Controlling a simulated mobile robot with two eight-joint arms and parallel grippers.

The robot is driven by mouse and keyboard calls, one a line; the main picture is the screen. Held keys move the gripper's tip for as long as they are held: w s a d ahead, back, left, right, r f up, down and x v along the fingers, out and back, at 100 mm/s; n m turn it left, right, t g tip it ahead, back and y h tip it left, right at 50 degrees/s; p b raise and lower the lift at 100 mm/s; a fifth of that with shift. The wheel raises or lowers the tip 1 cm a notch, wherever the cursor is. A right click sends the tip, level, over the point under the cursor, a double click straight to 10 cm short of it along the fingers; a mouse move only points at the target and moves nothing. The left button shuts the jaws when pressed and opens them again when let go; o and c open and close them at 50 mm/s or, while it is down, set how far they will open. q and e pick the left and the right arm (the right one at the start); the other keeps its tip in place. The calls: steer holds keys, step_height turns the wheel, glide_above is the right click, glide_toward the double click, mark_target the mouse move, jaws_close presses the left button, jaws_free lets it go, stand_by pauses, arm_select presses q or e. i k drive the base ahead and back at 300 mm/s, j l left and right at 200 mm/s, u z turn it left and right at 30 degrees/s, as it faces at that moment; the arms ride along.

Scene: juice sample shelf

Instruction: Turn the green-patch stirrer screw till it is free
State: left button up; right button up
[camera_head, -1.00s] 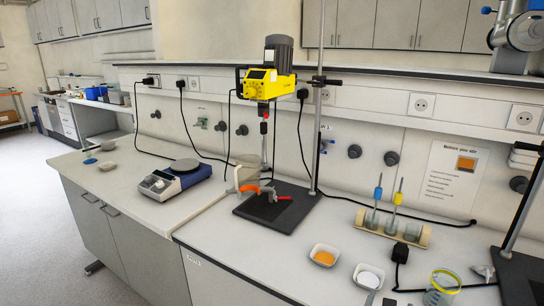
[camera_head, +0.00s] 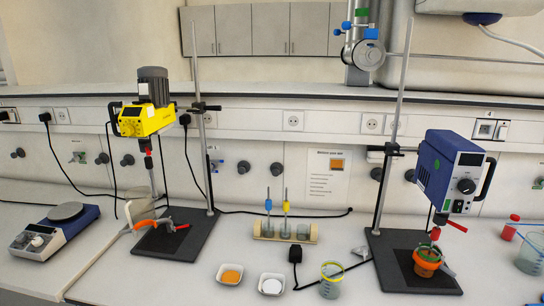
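A blue stirrer motor (camera_head: 432,160) hangs on an upright stand rod (camera_head: 397,110) at the right. A dark clamp (camera_head: 392,150) meets the rod beside the motor. Dark round parts show left of the motor; I cannot tell which is the screw. A yellow stirrer (camera_head: 145,118) hangs on another stand at the left; no green patch shows on it. Neither of my grippers is in view.
Under the blue stirrer, an orange and green part (camera_head: 428,262) sits on the black base plate (camera_head: 386,268). A beaker with a yellow rim (camera_head: 331,278), two small dishes (camera_head: 231,274) and a tube rack (camera_head: 284,233) stand to the left. Another beaker (camera_head: 530,255) stands far right.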

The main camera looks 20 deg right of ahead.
mark_target(396, 154)
steer(key=k+l+z, duration=0.1)
steer(key=l, duration=0.4)
steer(key=k+l+z, duration=0.1)
steer(key=k+l, duration=0.15)
steer(key=l, duration=0.25)
steer(key=k+l+z, duration=0.1)
steer(key=l, duration=0.45)
steer(key=k+l, duration=0.15)
steer(key=l, duration=0.4)
steer(key=k+l+z, duration=0.15)
steer(key=l, duration=0.4)
steer(key=k+l+z, duration=0.1)
steer(key=l, duration=0.45)
